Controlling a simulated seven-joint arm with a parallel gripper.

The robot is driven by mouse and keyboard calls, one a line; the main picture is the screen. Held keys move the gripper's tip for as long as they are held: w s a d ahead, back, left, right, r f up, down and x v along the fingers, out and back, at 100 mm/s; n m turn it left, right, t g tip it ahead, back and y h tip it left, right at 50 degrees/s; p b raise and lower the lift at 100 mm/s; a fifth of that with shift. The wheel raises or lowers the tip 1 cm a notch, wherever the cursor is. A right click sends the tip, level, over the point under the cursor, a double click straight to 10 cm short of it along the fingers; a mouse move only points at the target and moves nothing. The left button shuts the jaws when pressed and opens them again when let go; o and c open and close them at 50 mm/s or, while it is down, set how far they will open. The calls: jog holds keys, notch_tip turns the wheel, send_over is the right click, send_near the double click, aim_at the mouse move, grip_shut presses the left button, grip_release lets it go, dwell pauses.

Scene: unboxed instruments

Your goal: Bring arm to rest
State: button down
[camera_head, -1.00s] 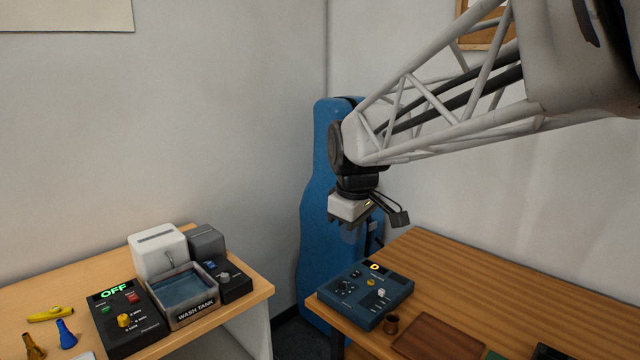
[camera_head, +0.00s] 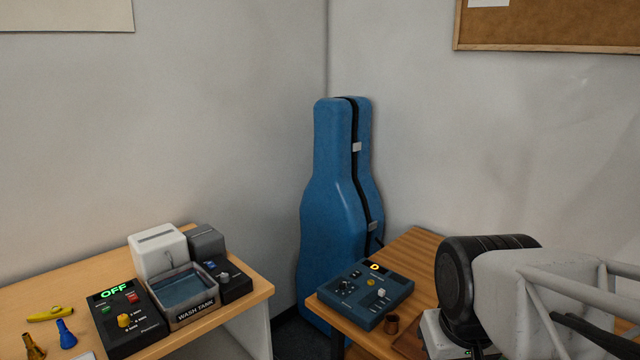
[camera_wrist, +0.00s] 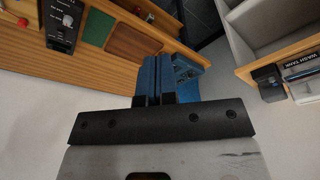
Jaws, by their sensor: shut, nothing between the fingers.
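My arm is at the lower right of the head view, with its black wrist joint and lattice link low over the right wooden table. The white body of my gripper shows at the bottom edge there; its fingers are cut off by the frame. In the wrist view my gripper (camera_wrist: 154,92) is shut and empty, with its fingers at the middle of the picture, pointing toward the table area. Nothing is held.
The left table (camera_head: 258,290) holds a wash tank (camera_head: 186,290) and a black panel reading OFF (camera_head: 130,322). A blue instrument case (camera_head: 332,210) stands in the corner.

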jog(key=shift+s+d+f+m, duration=0.2)
jog(key=shift+s+f, duration=0.1)
jog(key=shift+s, duration=0.2)
jog(key=shift+s+d+f+m, duration=0.1)
jog(key=shift+s+f+m, duration=0.15)
jog(key=shift+s, duration=0.25)
dwell(0.6)
